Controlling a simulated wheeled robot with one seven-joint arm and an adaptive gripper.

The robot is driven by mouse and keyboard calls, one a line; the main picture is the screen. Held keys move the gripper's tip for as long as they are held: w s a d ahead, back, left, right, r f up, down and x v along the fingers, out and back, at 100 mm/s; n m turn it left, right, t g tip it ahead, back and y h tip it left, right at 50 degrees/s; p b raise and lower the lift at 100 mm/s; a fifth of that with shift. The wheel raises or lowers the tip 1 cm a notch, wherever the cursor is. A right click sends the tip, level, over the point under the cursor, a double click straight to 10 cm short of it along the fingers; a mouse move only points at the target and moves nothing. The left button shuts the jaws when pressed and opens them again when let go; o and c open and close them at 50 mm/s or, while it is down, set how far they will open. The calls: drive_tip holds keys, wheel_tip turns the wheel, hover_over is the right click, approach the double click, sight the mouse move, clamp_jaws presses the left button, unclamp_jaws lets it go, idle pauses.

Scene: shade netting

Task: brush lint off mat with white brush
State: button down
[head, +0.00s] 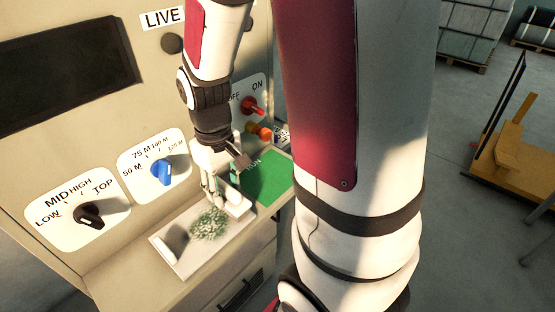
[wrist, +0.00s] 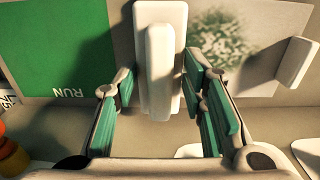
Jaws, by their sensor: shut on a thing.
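The pale grey mat (head: 190,262) lies on the machine's ledge; it also shows in the wrist view (wrist: 215,15). A grey-green speckled lint patch (head: 209,223) lies on it, also in the wrist view (wrist: 222,38). My gripper (head: 214,192) points down at the mat's right end, beside the lint. It is shut on the white brush (wrist: 160,70), a blocky piece with a raised handle between the green-padded fingers. In the head view the brush (head: 239,205) is partly hidden by the fingers. I cannot tell whether it touches the mat.
A green panel (head: 272,178) marked RUN adjoins the mat. A small white block (head: 174,240) stands at the mat's other end. Behind are a black knob (head: 88,214), a blue knob (head: 162,172) and a red switch (head: 252,106). My arm hides the ledge's right side.

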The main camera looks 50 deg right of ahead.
drive_tip(key=shift+f, duration=0.2)
drive_tip(key=shift+a+r, duration=0.15)
drive_tip(key=shift+a, duration=2.8)
drive_tip(key=shift+a+p, duration=0.35)
drive_tip(key=shift+a, duration=1.05)
drive_tip(key=shift+a+f, duration=0.15)
drive_tip(key=shift+a, duration=0.6)
drive_tip(key=shift+a+f, duration=0.1)
drive_tip(key=shift+a, duration=0.6)
drive_tip(key=shift+d, duration=0.15)
drive_tip(key=shift+d+r+p, duration=0.15)
drive_tip(key=shift+d+p, duration=0.1)
drive_tip(key=shift+d, duration=1.15)
drive_tip(key=shift+d+r+p, duration=0.1)
drive_tip(key=shift+d+p, duration=0.15)
drive_tip(key=shift+d, duration=1.1)
drive_tip(key=shift+d+f, duration=0.2)
drive_tip(key=shift+d, duration=1.3)
